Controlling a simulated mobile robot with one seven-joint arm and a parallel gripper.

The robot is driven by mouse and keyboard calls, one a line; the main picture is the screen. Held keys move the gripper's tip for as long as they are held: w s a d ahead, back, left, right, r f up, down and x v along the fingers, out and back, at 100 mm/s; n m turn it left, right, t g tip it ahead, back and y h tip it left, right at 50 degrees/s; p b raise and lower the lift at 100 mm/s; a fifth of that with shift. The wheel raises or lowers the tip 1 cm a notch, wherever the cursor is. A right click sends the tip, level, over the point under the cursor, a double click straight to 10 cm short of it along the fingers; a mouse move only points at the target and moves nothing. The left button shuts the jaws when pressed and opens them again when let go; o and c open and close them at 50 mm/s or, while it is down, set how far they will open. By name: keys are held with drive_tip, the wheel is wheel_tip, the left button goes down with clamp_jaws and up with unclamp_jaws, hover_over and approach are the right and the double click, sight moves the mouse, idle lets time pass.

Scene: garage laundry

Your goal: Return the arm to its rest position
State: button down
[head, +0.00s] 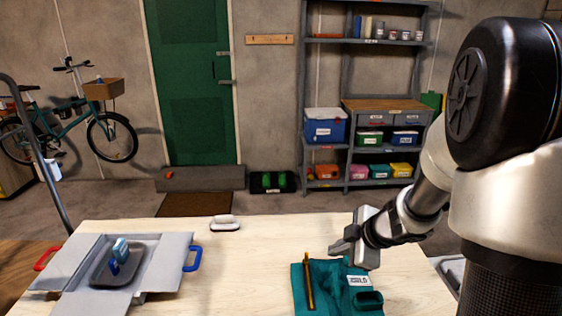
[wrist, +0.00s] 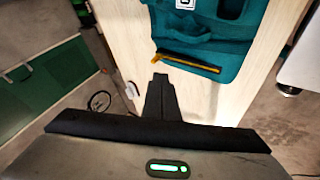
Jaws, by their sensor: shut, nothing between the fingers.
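My arm reaches in from the right of the head view, bent, over the light wooden table (head: 250,262). My gripper (head: 340,247) is shut and empty above the table, close to the far edge of a teal bag-like item (head: 336,276). In the wrist view the closed fingers (wrist: 161,82) point toward the teal item (wrist: 225,45) and a yellow stick (wrist: 188,62) lying along its edge. I cannot tell the exact height of the fingers above the table.
A grey open case (head: 168,262) with red and blue handles holds a dark tray (head: 128,273) with blue items at the table's left. A small white object on a dark-edged base (head: 225,224) lies near the far edge. The table's middle is clear. Shelves (head: 345,100) stand behind.

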drive_tip(key=d+r+m+t+h+p, duration=0.1)
drive_tip(key=d+r+m+t+h, duration=0.15)
drive_tip(key=r, duration=0.55)
drive_tip(key=d+r+m+t+h+p, duration=0.1)
drive_tip(key=d+r+m+h, duration=0.25)
drive_tip(key=r, duration=0.45)
drive_tip(key=s+r+m+g+h, duration=0.1)
drive_tip(key=s+r+m+h, duration=0.1)
drive_tip(key=s+r+m, duration=0.5)
drive_tip(key=s+a+f+m+g+y+p, duration=0.1)
drive_tip(key=s+a+g+y, duration=0.1)
drive_tip(key=s+a, duration=0.3)
drive_tip(key=s+a+f+m+g+y, duration=0.1)
drive_tip(key=s+a, duration=0.4)
drive_tip(key=s, duration=0.6)
drive_tip(key=shift+f+m+g+y+p, duration=0.25)
drive_tip(key=shift+m+g+y+p, duration=0.15)
drive_tip(key=shift+y, duration=0.2)
